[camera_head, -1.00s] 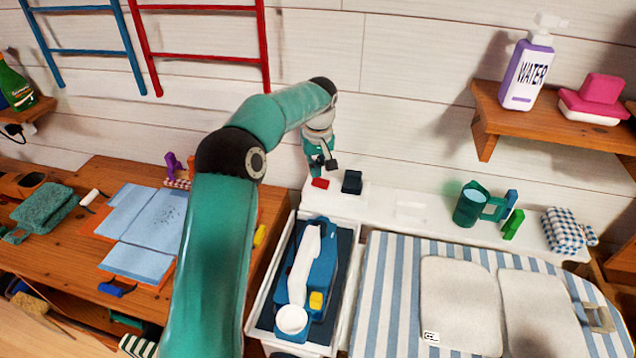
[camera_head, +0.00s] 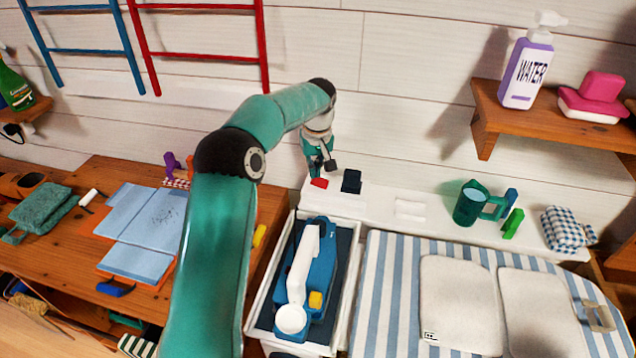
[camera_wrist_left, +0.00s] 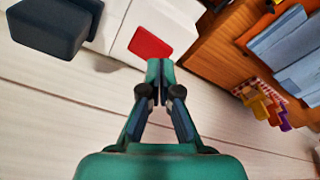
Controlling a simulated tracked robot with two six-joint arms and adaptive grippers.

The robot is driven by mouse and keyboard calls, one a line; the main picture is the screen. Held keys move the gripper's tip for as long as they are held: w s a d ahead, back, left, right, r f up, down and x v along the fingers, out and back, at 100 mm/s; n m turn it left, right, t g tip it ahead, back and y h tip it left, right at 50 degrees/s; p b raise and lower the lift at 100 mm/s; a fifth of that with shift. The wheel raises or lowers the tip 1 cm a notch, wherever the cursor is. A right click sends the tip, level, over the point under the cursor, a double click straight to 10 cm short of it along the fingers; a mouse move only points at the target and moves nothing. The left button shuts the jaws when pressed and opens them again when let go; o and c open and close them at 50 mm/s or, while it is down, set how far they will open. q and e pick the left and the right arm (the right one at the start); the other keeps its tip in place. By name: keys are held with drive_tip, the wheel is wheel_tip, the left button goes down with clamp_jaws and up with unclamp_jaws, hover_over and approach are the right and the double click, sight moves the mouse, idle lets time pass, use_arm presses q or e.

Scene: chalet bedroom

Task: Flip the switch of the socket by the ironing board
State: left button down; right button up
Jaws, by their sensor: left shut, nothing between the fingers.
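The socket's red switch (camera_head: 319,183) sits at the left end of a white strip behind the ironing board (camera_head: 390,290). It also shows in the wrist view (camera_wrist_left: 150,43) as a red patch on a white face. A dark plug-like block (camera_head: 351,181) is beside it, large in the wrist view (camera_wrist_left: 55,25). My left gripper (camera_head: 323,168) is just above the red switch, its fingers (camera_wrist_left: 160,72) shut with nothing between them. The fingertips are very close to the switch's edge; I cannot tell whether they touch. My right gripper is not in view.
A blue-and-white iron (camera_head: 318,270) lies in a white tray (camera_head: 258,322) before the socket. A wooden shelf (camera_head: 485,125) with a water bottle (camera_head: 527,65) juts out at the right.

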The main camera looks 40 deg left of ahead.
sight(315, 180)
use_arm(q)
drive_tip(key=shift+s+f+b, duration=0.1)
drive_tip(key=shift+f+b, duration=0.6)
drive_tip(key=shift+f, duration=0.4)
idle(0.3)
drive_tip(key=shift+r+p, duration=3.2)
drive_tip(key=shift+r, duration=0.45)
drive_tip(key=shift+f, duration=0.1)
